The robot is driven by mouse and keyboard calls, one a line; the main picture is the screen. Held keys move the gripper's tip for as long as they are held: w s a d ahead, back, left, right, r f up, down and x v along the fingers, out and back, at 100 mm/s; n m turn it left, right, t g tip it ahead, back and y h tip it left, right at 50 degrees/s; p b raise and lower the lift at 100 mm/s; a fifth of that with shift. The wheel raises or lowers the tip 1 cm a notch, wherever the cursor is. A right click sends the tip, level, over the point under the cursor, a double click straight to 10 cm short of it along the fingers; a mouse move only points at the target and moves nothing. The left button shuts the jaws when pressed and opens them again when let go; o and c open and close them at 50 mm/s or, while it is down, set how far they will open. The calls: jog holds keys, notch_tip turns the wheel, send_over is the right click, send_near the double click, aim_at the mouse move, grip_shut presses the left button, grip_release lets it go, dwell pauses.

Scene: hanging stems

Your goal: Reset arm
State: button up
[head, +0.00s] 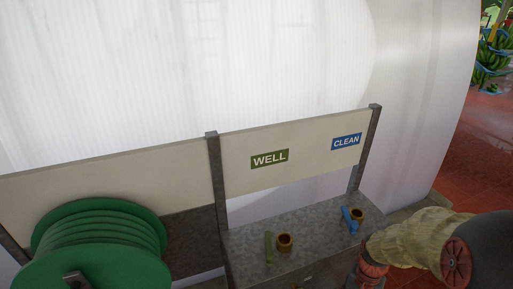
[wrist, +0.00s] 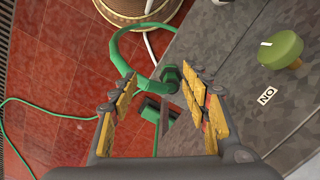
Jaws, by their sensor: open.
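My gripper (wrist: 159,77) shows in the wrist view with its two yellow-padded fingers spread apart and nothing held between them. Beyond the gap are a green hose (wrist: 119,48) and its dark green fitting (wrist: 171,77) at the edge of a grey metal panel (wrist: 225,45). I cannot tell how far they are from the fingertips. In the head view my arm is at the lower right, partly in a tan sleeve. Its gripper is not clearly visible there.
A green knob (wrist: 281,50) stands on the panel beside an ON label (wrist: 267,96). The head view shows a green reel (head: 100,245), WELL (head: 269,159) and CLEAN (head: 346,142) signs, and green (head: 269,250) and blue (head: 350,220) valve handles.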

jog(key=s+a+r+n+t, duration=0.2)
jog(key=a+r, duration=0.1)
jog(key=r, duration=0.6)
jog(key=s+a+r+n+t, duration=0.2)
jog(key=s+a+r+n, duration=0.1)
jog(key=r, duration=0.7)
jog(key=s+a+r+n+t, duration=0.2)
jog(key=a+r+t, duration=0.1)
jog(key=r, duration=0.7)
jog(key=shift+s+a+r, duration=0.15)
jog(key=shift+a+r, duration=0.1)
jog(key=shift+a, duration=0.45)
